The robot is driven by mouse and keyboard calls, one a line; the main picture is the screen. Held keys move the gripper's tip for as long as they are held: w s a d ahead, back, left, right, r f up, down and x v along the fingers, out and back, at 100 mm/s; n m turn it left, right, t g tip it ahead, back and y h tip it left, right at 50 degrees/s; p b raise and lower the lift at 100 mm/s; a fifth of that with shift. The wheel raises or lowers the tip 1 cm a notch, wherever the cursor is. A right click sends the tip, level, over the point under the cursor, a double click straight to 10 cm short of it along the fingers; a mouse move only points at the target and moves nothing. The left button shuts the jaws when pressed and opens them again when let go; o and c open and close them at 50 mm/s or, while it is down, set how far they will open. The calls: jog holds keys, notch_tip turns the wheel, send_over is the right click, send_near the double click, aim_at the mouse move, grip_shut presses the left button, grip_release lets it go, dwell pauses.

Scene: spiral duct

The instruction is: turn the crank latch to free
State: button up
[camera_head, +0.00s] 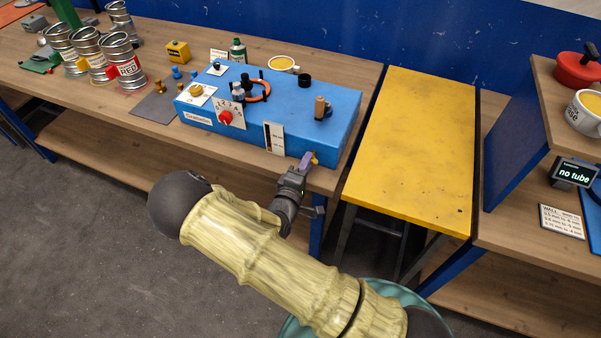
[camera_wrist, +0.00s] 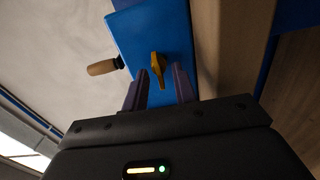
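My gripper (camera_head: 306,160) is at the near end of the box. Its two purple fingers are apart, with the yellow lever between or just beyond their tips. I cannot tell whether they touch it.
The box also carries a red knob (camera_head: 225,117) and an orange ring (camera_head: 258,91). A yellow table (camera_head: 412,145) stands to the right. Metal cans (camera_head: 124,66) stand far left. A display (camera_head: 574,172) on the right bench reads "no tube".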

jog(key=b+v, duration=0.3)
jog(key=v, duration=1.4)
jog(key=shift+s, duration=0.2)
jog(key=w+d+m+g+y, duration=0.5)
jog(key=w+d+m+g, duration=0.15)
jog(key=m+g, duration=0.3)
jog(key=s+d+r+m+g, duration=0.2)
jog(key=s+d+r, duration=0.2)
jog(key=d, duration=0.3)
jog(key=s+d+r+m+g+y+p, duration=0.1)
jog(key=s+d+r+m+g, duration=0.1)
jog(key=d+r, duration=0.5)
jog(key=s+d+g, duration=0.1)
jog(key=s, duration=0.1)
jog(key=shift+s+d, duration=0.15)
jog(key=shift+s, duration=0.1)
